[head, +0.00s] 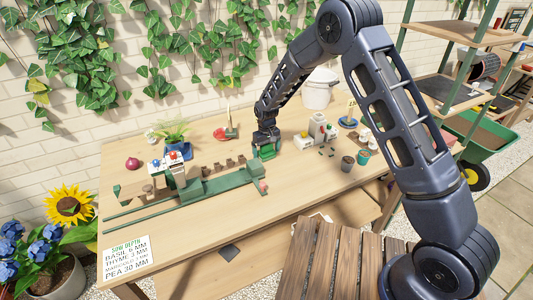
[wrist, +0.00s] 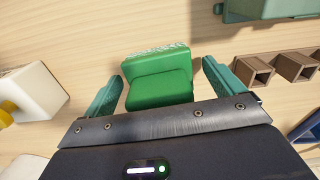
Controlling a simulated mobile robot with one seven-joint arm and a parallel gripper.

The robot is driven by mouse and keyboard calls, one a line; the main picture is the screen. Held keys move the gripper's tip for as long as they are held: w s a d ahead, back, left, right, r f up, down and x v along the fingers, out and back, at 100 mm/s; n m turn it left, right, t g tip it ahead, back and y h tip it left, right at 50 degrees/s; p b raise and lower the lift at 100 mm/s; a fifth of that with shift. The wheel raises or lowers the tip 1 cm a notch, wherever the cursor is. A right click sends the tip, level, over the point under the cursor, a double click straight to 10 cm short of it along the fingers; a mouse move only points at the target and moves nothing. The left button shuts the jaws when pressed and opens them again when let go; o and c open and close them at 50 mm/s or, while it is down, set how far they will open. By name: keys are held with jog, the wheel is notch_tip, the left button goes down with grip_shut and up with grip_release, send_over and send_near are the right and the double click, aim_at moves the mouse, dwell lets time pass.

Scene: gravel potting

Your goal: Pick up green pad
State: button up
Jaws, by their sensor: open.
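The green pad (wrist: 158,92) is a bright green block with a raised, pale-lettered back edge, lying on the wooden table. It also shows in the head view (head: 267,153), just below my gripper (head: 265,139). In the wrist view my gripper (wrist: 163,74) is open, with one teal finger on each side of the pad. A narrow gap shows between the pad and each finger. The near end of the pad is hidden by the gripper body.
Brown square pots (wrist: 275,69) stand to the right in the wrist view, and a white object (wrist: 32,92) lies left. In the head view a long green rail fixture (head: 215,187) runs along the front. A white bucket (head: 318,93) stands behind right. Bare table (head: 310,195) shows at front right.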

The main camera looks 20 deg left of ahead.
jog(key=c, duration=1.1)
jog(key=shift+o, duration=0.2)
